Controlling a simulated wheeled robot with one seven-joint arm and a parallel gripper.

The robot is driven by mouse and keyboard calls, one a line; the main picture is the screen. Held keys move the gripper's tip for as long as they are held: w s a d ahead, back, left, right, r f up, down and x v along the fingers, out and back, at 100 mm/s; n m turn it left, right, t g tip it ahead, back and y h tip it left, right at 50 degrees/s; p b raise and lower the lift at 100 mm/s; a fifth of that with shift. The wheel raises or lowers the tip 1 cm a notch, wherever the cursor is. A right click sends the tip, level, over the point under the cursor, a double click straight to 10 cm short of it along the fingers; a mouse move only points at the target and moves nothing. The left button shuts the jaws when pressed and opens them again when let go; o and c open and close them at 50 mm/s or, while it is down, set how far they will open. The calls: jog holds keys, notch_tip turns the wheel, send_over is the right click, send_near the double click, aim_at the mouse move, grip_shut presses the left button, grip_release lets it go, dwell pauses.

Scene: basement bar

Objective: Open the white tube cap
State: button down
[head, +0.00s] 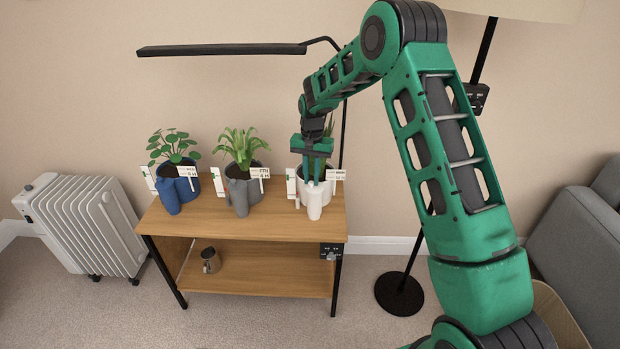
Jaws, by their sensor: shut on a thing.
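The white pot (303,186) stands at the right end of the wooden stand, with a leafy plant partly hidden behind my gripper. A white tube (314,206) rises at the front of this pot. My gripper (314,182) points down over the tube's top, its green fingers shut at the mouth. The cap is between or behind the fingers and too small to make out, so whether it is raised cannot be told.
A blue pot (186,190) and a grey pot (243,190) stand to the left on the wooden stand (228,225), each with a matching front tube and labels. A metal jug (210,261) sits on the lower shelf. A lamp pole and a grey sofa (575,240) are at the right.

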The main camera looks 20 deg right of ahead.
aim_at(322, 186)
jog(key=shift+r, duration=0.1)
jog(key=y, duration=0.1)
jog(key=d+r+t+y, duration=0.1)
jog(key=y, duration=0.1)
jog(key=d+y, duration=0.1)
jog(key=shift+s+r, duration=0.15)
jog(key=shift+s, duration=0.1)
jog(key=y, duration=0.1)
jog(key=d+t+y, duration=0.1)
jog(key=shift+s+d+r+y, duration=0.2)
jog(key=shift+d+y, duration=0.05)
jog(key=shift+y, duration=0.15)
jog(key=s+d+f+t+y, duration=0.2)
jog(key=d+y, duration=0.4)
jog(key=y, duration=0.6)
jog(key=shift+d+f+t+y, duration=0.3)
jog(key=shift+f+t, duration=0.4)
jog(key=shift+t, duration=0.5)
